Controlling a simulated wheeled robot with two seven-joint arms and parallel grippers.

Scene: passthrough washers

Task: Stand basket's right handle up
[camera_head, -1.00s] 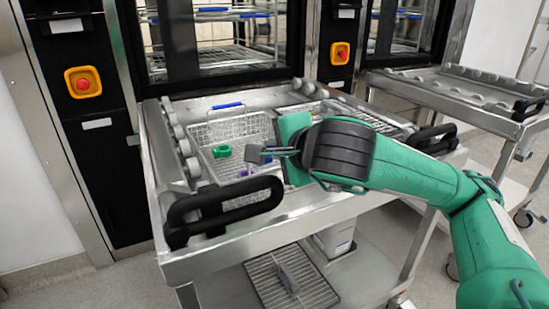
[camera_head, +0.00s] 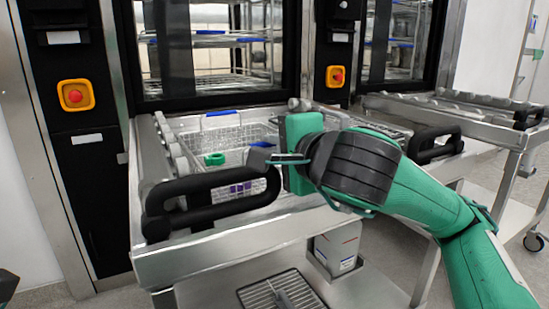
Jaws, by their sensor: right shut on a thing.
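The wire basket (camera_head: 190,139) stands on the steel trolley top. One blue-gripped handle (camera_head: 222,113) stands up at its far side. A second blue handle grip (camera_head: 262,144) shows right at the fingertips of my right gripper (camera_head: 270,158), above the near right part of the basket. My right gripper reaches in from the right and is shut on this handle; its fingers and green body hide most of the handle's frame. A green item (camera_head: 214,159) and a purple item (camera_head: 240,188) lie in the basket.
The trolley (camera_head: 240,235) has black push handles (camera_head: 205,195) at its near edge, close below my right gripper. Rollers line its left side. Washer doors stand behind, with orange-framed red buttons (camera_head: 75,95). A second trolley (camera_head: 470,115) stands to the right.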

